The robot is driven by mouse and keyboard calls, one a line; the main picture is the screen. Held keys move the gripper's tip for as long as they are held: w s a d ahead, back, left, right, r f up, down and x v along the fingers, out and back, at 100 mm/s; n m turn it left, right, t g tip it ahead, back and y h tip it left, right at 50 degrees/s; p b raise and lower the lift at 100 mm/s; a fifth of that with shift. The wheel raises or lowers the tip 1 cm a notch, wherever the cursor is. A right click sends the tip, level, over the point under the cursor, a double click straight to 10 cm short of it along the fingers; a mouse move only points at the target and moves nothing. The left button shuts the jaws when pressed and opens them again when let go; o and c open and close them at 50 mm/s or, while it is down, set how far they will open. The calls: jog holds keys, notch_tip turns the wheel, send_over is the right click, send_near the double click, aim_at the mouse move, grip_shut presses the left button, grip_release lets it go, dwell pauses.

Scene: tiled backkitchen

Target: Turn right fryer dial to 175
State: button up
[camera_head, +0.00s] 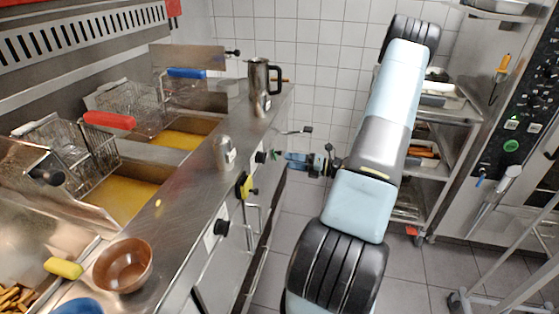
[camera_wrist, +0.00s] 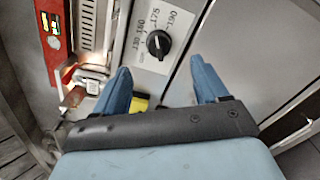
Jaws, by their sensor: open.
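The fryer dial (camera_wrist: 158,44) is a round black knob on a pale plate printed with 130, 160, 175 and 190. A small pale mark shows on the knob, but I cannot tell exactly which number it points at. In the head view a dark dial (camera_head: 261,157) sits on the fryer's steel front. My gripper (camera_wrist: 160,64) is open, its blue fingers spread to either side below the dial in the wrist view. Nothing is between them, and they look apart from the knob. In the head view my gripper (camera_head: 292,160) is just right of that dial.
Another dial (camera_head: 221,227) sits nearer on the front, with a yellow-handled item (camera_head: 244,186) between. A metal shaker (camera_head: 223,153), a steel jug (camera_head: 262,84) and a brown bowl (camera_head: 123,265) stand on the counter. A shelf rack (camera_head: 445,160) stands right. Floor between is clear.

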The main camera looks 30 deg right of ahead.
jog(key=shift+v, duration=1.8)
jog(key=s+a+r+n+g+h, duration=0.25)
jog(key=a+r+n+g, duration=0.35)
jog(key=a+r+n, duration=0.35)
jog(key=s+a+r+n+g+h, duration=0.1)
jog(key=s+a+r+n+g, duration=0.2)
jog(key=a+r+n+g, duration=0.5)
jog(key=s+a+r+n+t+h, duration=0.3)
jog(key=s+r+n, duration=0.4)
jog(key=n, duration=0.3)
jog(key=s+a+r+n+t+h, duration=0.3)
jog(key=s+r+n+h, duration=0.3)
jog(key=s+r+n, duration=0.2)
notch_tip(320, 180, up, 3)
jog(key=n, duration=0.3)
jog(key=shift+a+f+t, duration=0.25)
jog(key=shift+a+t, duration=0.15)
